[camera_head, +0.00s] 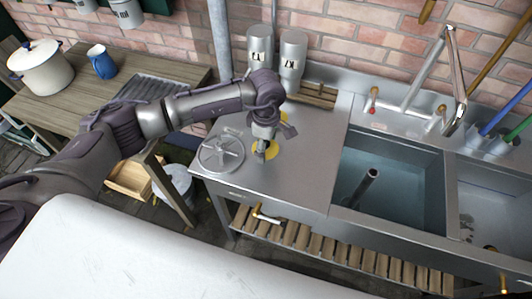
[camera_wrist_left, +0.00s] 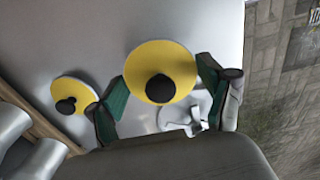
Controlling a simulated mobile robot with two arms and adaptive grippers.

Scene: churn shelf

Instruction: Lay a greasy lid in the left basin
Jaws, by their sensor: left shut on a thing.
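A yellow lid with a black knob shows between my left gripper's green-padded fingers in the left wrist view (camera_wrist_left: 160,55). In the head view the lid (camera_head: 272,151) is partly hidden by the gripper, over the steel drainboard. My left gripper (camera_head: 263,150) is shut on it, fingers on opposite sides of the rim. I cannot tell whether the lid still touches the board. A second, smaller-looking yellow lid with a black knob (camera_wrist_left: 73,94) lies on the board behind the gripper. My right gripper is out of view.
A spoked metal disc (camera_head: 221,154) lies on the drainboard, left of the gripper. Two steel canisters (camera_head: 291,55) and a wooden rack (camera_head: 317,95) stand at the back. A tap (camera_head: 438,80) rises behind the basins. The board between gripper and left basin is clear.

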